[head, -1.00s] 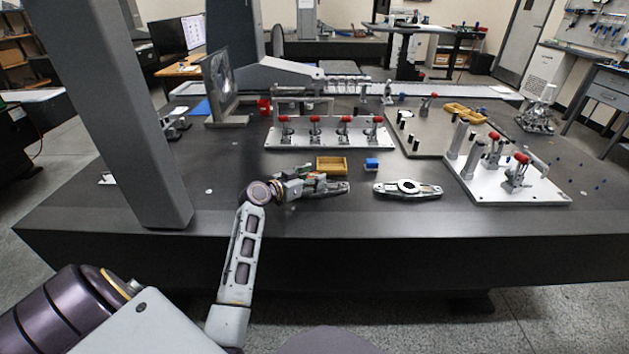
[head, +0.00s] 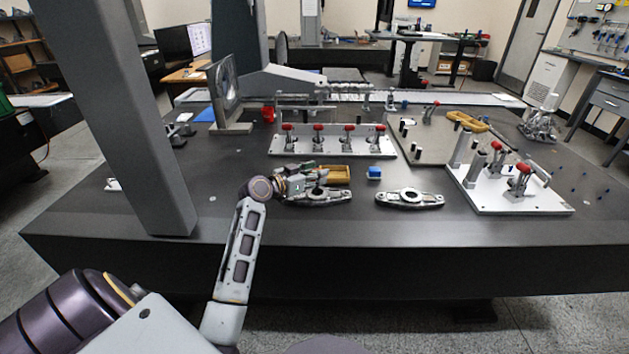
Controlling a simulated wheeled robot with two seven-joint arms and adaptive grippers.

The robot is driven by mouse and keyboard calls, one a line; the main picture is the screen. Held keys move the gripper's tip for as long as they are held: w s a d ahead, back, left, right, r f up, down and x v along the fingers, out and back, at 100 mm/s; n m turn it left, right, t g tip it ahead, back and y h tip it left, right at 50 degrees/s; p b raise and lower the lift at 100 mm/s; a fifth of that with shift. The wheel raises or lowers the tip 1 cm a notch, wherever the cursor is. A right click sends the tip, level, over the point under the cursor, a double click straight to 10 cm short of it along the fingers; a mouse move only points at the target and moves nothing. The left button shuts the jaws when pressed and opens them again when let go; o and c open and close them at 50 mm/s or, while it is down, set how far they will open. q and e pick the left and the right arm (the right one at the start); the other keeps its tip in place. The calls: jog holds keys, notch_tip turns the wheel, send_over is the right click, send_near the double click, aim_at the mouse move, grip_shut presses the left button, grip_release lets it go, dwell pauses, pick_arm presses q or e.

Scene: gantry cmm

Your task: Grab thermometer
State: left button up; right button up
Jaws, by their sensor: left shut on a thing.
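My left gripper (head: 318,180) is just above the table, beside the front left of a small yellow tray (head: 337,174). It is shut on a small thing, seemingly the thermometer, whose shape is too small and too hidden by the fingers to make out. A grey metal bracket (head: 320,198) lies on the table just below and in front of the gripper. My right gripper is out of view.
A second metal bracket (head: 410,199) and a blue block (head: 374,173) lie to the right. Behind stands a plate with red-tipped clamps (head: 375,150); another clamp plate (head: 515,198) is at right. A grey gantry column (head: 120,120) rises at left. The table front (head: 330,230) is clear.

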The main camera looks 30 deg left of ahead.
pick_arm(q)
notch_tip(320, 180, up, 4)
jog(key=shift+r+p, duration=0.25)
jog(key=shift+p, duration=0.2)
jog(key=shift+r, duration=0.3)
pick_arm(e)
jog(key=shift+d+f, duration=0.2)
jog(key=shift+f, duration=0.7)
